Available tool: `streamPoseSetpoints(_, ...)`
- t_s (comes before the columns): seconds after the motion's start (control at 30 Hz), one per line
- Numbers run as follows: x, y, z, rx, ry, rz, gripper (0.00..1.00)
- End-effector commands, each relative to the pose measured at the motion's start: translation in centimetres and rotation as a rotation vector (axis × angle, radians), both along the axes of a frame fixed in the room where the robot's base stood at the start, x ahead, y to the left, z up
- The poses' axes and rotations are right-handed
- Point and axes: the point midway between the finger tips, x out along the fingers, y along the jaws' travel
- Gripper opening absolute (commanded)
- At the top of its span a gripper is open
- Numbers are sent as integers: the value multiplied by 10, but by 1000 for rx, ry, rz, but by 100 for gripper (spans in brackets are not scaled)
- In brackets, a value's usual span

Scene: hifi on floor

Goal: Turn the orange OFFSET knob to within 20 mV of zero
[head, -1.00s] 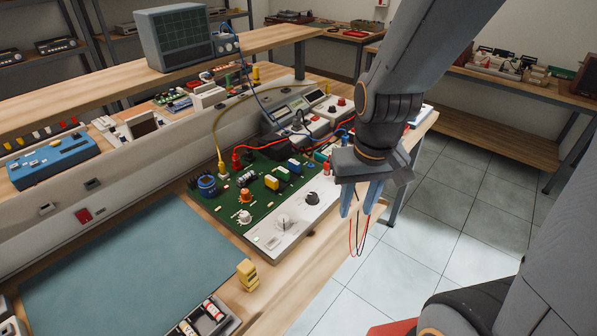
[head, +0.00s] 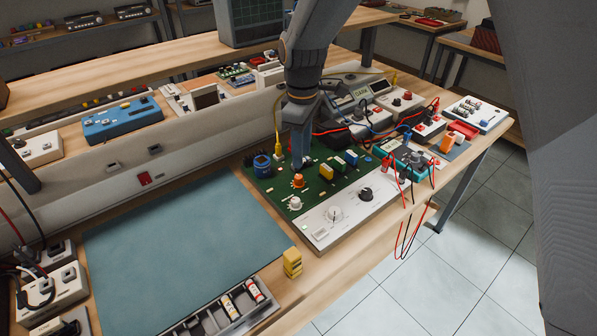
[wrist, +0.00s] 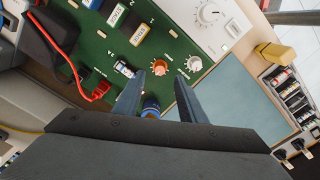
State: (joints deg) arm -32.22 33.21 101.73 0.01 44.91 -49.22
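The orange OFFSET knob (head: 298,181) stands on the green circuit board (head: 315,196), near the board's left edge. In the wrist view the knob (wrist: 159,66) shows just past and between my fingertips. My gripper (head: 300,164) points down above the board, its tips close to the knob. In the wrist view my gripper (wrist: 158,78) is open, with a finger to each side of the knob's line. I cannot tell whether the tips reach down around it. A meter with a small lit display (head: 361,92) stands behind the board; its reading is too small to read.
A white knob (head: 295,203) stands close beside the orange one. A blue round part (head: 262,163) and a yellow plug (head: 278,148) are near my fingers. A teal mat (head: 180,255) to the left is clear.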

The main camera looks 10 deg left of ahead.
Motion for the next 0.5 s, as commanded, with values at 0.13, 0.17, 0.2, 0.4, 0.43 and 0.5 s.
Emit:
streamPoseSetpoints(0.13,0,10,-10,-3,5,38,37)
streamPoseSetpoints(0.17,-1,10,-13,-3,6,38,37)
streamPoseSetpoints(0.2,-1,9,-18,-4,7,37,37)
streamPoseSetpoints(0.4,-1,8,-49,-4,7,35,37)
streamPoseSetpoints(0.43,-1,8,-53,-3,6,34,37)
streamPoseSetpoints(0.5,-1,8,-62,-3,6,34,37)
